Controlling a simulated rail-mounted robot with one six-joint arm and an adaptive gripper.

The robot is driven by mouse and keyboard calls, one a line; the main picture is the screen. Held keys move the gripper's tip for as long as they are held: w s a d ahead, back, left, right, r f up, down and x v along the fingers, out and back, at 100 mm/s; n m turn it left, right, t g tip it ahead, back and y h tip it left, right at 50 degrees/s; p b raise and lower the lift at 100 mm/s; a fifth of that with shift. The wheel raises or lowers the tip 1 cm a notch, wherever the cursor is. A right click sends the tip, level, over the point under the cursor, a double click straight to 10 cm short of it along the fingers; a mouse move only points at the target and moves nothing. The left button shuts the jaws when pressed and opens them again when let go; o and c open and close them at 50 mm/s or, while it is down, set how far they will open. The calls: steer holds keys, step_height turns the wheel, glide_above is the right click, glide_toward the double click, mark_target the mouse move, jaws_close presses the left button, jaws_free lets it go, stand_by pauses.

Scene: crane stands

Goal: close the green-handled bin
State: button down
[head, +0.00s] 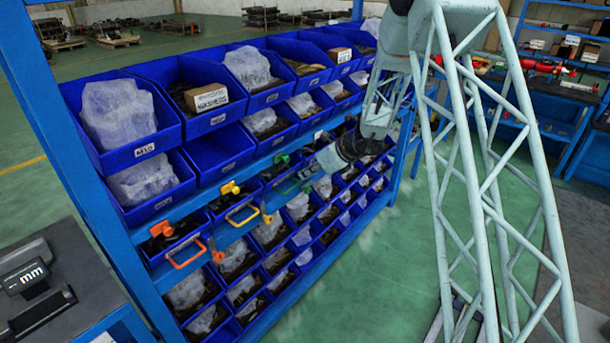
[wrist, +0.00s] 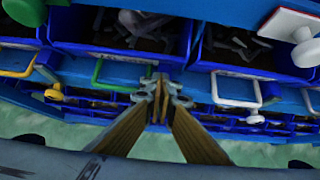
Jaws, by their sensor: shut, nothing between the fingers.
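The green handle (wrist: 112,72) is on the front of a blue bin (wrist: 70,48) in the wrist view. Dark parts show through that bin's open top. In the head view the green handle (head: 288,187) sits low on the rack, right of the yellow handle (head: 242,214). My gripper (wrist: 160,88) is shut and empty, its fingertips just right of the green handle near the bin's right front corner. Contact cannot be told. In the head view my gripper (head: 312,172) partly hides the bin. How far the bin is pulled out is unclear.
A white handle (wrist: 237,92) is on the bin to the right, with a white clip (wrist: 290,24) above. An orange handle (head: 188,256) is further left. Larger bins (head: 140,148) stand above and smaller bins below. Green floor (head: 350,285) is open in front.

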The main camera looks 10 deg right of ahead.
steer(key=shift+s, duration=0.1)
steer(key=s+d+f+v, duration=0.1)
steer(key=f+v, duration=0.1)
steer(key=v, duration=1)
steer(key=shift+s+d+r, duration=0.3)
steer(key=shift+s+d, duration=0.1)
